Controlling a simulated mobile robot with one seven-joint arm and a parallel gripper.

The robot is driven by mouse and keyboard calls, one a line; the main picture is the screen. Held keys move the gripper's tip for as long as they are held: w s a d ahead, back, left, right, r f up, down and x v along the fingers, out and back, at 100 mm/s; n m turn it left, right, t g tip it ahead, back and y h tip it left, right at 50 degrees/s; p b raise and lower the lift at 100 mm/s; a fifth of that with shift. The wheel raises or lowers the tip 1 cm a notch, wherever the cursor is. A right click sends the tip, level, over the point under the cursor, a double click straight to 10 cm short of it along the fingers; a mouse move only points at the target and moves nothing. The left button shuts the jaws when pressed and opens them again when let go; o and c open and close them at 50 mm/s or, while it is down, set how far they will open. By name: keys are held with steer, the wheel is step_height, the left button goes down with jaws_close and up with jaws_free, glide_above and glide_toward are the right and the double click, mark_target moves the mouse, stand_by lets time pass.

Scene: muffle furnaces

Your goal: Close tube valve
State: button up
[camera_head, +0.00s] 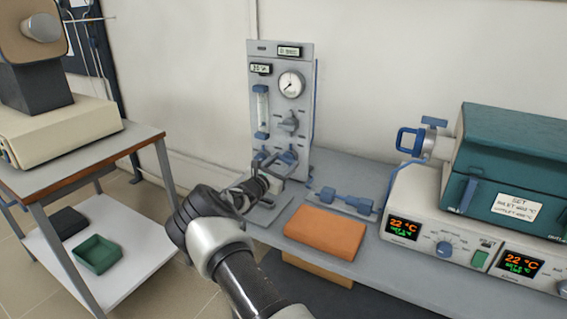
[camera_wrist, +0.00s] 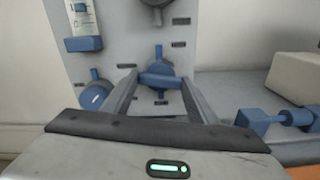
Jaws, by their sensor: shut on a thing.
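The grey gas panel (camera_head: 281,105) stands upright at the back wall, with two blue valves low on its front. My gripper (camera_head: 278,172) reaches the panel's lower front. In the wrist view my gripper (camera_wrist: 159,82) has a finger on each side of the right lower valve's blue handle (camera_wrist: 160,80) and is shut on it. The handle lies roughly crosswise between the fingertips. The left lower valve (camera_wrist: 95,97) is beside it, outside the fingers. The fingertips partly hide the lower valves in the head view.
A grey knob (camera_head: 290,124), a gauge (camera_head: 291,84) and a flow tube (camera_head: 262,108) are higher on the panel. An orange block (camera_head: 325,232) lies on the bench in front. A blue fitting (camera_head: 345,201) and a teal tube furnace (camera_head: 510,165) are to the right.

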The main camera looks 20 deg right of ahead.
steer(key=shift+n, duration=1.1)
steer(key=o, duration=1)
steer(key=shift+o, duration=0.2)
steer(key=shift+s+a, duration=0.1)
steer(key=p+v, duration=0.3)
steer(key=v, duration=1.4)
steer(key=shift+s, duration=0.1)
